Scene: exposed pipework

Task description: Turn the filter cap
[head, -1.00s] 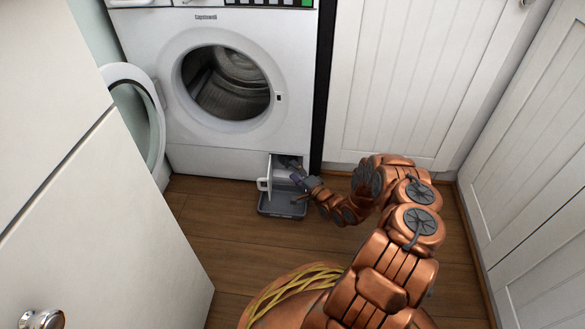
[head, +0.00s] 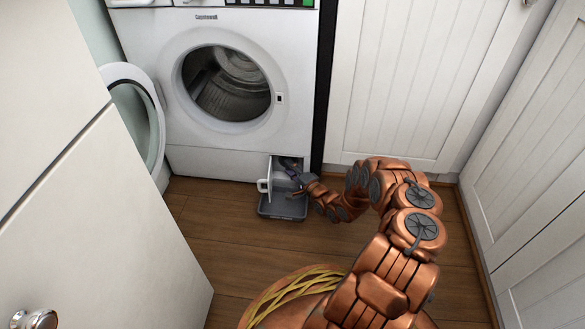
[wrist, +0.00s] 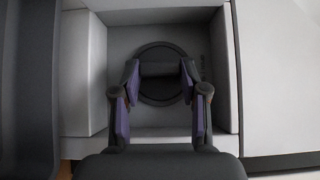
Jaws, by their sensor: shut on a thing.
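The filter cap (wrist: 161,88) shows in the wrist view as a dark round disc with a raised bar across it, set in a recess. My gripper (wrist: 160,70) is in front of the cap, with one finger at each end of the bar, shut on it. The bar lies about level in the wrist view. In the head view my gripper (head: 294,172) reaches into the small opening at the washing machine's lower right corner. The cap itself is hidden there.
The small flap (head: 267,178) stands open left of the opening. A grey tray (head: 282,211) lies on the floor below it. The washing machine (head: 220,150) has its round door (head: 138,125) open to the left.

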